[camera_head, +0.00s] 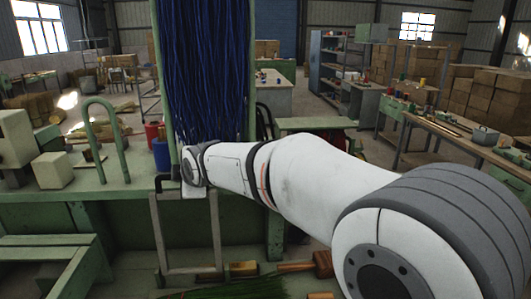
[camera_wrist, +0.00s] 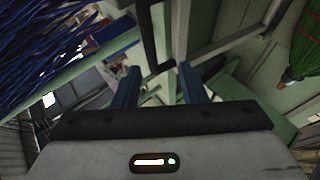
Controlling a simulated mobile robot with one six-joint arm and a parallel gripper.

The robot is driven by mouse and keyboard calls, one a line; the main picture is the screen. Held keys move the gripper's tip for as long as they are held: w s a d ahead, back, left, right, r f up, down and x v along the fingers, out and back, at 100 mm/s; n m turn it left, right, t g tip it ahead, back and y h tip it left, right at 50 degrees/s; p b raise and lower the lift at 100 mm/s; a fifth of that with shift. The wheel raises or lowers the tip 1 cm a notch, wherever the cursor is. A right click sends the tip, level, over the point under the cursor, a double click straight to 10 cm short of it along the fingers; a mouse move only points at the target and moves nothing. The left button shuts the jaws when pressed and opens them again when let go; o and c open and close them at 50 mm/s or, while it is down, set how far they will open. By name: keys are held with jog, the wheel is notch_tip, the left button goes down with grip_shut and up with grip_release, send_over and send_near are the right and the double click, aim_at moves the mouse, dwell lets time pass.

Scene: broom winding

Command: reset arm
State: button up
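My gripper (camera_wrist: 160,82) shows in the wrist view with two blue fingers standing well apart. I see nothing clearly held between them; a dark bar (camera_wrist: 149,38) and pale frame pieces appear just beyond the fingertips. In the head view my white arm reaches from the lower right to the green machine at centre left. Its end is just below the hanging blue strands (camera_head: 207,70), and the fingers cannot be made out there. Blue strands also fill the upper left of the wrist view (camera_wrist: 45,45).
A pale rectangular frame (camera_head: 156,235) stands below the arm's end. Green bristles (camera_head: 235,289) and a wooden piece (camera_head: 322,264) lie low in front; green bristles also show at the wrist view's right (camera_wrist: 305,40). A green curved bar (camera_head: 121,140) rises left. Benches (camera_head: 450,132) stand right.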

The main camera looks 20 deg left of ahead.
jog(key=d+f+m+h+b, duration=0.1)
jog(key=d+f+m+h, duration=0.35)
jog(key=d, duration=1.15)
jog(key=d+m+h+b, duration=0.15)
jog(key=d+m, duration=0.55)
jog(key=d, duration=0.8)
jog(key=s+d+f+m+g+h, duration=0.1)
jog(key=s+d+f+m, duration=0.2)
jog(key=s+d, duration=0.3)
jog(key=s+d+f+m+g+b, duration=0.1)
jog(key=s+d+f+m, duration=0.3)
jog(key=s+d+m, duration=0.2)
jog(key=s+d+f+m+g+h+b, duration=0.1)
jog(key=s+d+f+m, duration=0.3)
jog(key=s+d, duration=0.3)
jog(key=shift+d+g+h, duration=0.3)
jog(key=shift+d+g, duration=0.1)
jog(key=shift+d, duration=0.85)
jog(key=shift+s+f, duration=0.1)
jog(key=shift+s, duration=0.05)
